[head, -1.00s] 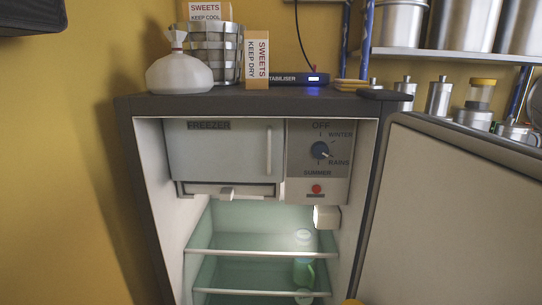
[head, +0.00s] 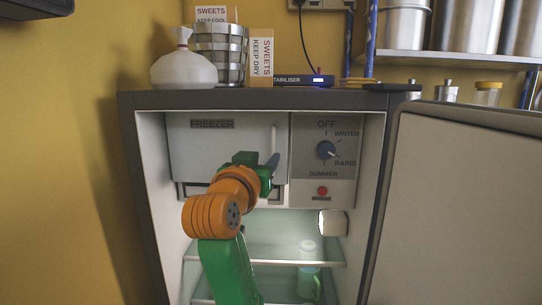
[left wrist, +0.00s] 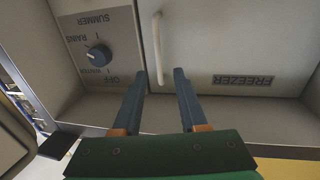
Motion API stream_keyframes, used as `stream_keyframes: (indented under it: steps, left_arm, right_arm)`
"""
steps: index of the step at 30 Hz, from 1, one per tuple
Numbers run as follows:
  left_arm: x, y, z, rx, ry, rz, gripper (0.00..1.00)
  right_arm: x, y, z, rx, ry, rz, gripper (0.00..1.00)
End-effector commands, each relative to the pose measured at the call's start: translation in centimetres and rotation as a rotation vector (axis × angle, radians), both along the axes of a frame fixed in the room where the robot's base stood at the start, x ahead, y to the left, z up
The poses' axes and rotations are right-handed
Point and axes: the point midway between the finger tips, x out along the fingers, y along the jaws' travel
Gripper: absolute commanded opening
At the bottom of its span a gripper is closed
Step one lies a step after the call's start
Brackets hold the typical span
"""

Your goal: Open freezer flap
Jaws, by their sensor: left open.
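The freezer flap (head: 215,150) is a pale, shut panel marked FREEZER at the top left inside the open fridge; it also shows, upside down, in the left wrist view (left wrist: 235,45). Its handle (head: 274,138) is a thin upright white bar near the flap's right edge. My left gripper (head: 271,161) is open in front of the flap at the handle's lower part. In the left wrist view, one end of the handle (left wrist: 158,45) appears between the fingertips of the left gripper (left wrist: 163,74); I cannot tell whether they touch it. My right gripper is out of view.
The open fridge door (head: 465,210) stands to the right. A dial panel (head: 325,160) sits right beside the flap.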

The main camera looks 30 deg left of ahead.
Motion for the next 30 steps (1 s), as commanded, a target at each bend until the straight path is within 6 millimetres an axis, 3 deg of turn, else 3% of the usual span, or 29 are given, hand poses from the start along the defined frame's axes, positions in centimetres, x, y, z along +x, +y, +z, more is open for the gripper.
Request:
stream_keyframes:
  steps: [3,9,17,22,30]
  left_arm:
    - [2.5,0.9,0.3,-0.002,0.01,-0.001,0.42]
    - [5.2,1.9,0.1,-0.001,0.007,0.0,0.42]
    - [5.6,2.0,-0.1,0.0,0.004,-0.001,0.42]
    - [5.6,2.0,-0.1,0.0,0.004,-0.001,0.0]
    - [5.6,2.0,-0.1,0.0,0.004,-0.001,0.0]
  right_arm:
    - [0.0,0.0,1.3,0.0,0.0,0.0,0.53]
    - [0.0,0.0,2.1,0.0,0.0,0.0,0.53]
    - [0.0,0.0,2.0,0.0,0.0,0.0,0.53]
    - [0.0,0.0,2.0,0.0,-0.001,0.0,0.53]
    - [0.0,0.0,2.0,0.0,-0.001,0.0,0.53]
